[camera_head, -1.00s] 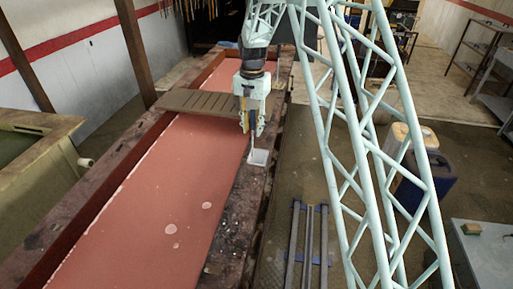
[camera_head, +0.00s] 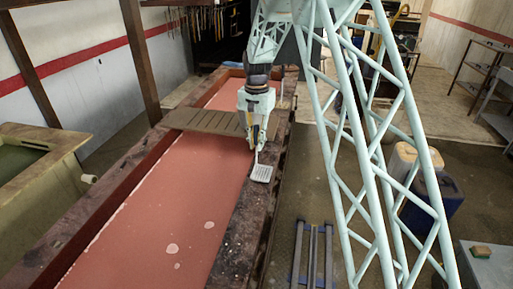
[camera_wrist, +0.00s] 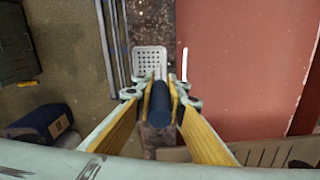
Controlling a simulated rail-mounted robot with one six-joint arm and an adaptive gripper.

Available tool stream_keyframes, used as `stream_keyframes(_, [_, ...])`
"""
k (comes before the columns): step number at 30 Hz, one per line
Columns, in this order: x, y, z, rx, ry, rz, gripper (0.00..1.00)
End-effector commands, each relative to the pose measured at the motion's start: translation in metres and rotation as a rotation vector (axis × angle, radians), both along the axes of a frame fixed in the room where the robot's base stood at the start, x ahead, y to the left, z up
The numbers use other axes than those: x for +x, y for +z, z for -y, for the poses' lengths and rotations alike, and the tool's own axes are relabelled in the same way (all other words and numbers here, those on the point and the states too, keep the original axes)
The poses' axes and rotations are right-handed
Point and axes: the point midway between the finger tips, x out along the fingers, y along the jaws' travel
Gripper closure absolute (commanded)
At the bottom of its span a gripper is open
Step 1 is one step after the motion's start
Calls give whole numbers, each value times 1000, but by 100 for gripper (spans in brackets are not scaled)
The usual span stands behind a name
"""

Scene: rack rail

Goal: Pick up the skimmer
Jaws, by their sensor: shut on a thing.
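The skimmer has a pale, flat square head with rows of holes (camera_wrist: 149,61) and a thick dark blue handle (camera_wrist: 160,106). In the wrist view my gripper (camera_wrist: 160,90) has its yellow-lined fingers on both sides of this handle. In the head view my gripper (camera_head: 254,139) points down over the right rim of the long vat. The skimmer head (camera_head: 261,173) shows just below it, over the dark rim. I cannot tell whether the head touches the rim. The fingers partly hide the handle in the head view.
The long vat of red liquid (camera_head: 190,205) lies to the left, with a slatted board (camera_head: 205,121) across it. Metal rails (camera_head: 312,255) run along the floor at right. A blue container (camera_head: 432,205) and a pale one (camera_head: 405,160) stand further right.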

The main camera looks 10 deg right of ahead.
Motion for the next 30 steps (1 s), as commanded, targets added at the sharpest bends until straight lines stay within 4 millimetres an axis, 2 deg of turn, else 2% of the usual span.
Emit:
stream_keyframes(5, [1,15,0,0,0,3,100])
stream_keyframes(14, [-23,17,-1,0,0,0,100])
stream_keyframes(30, [-105,24,-5,0,0,0,100])
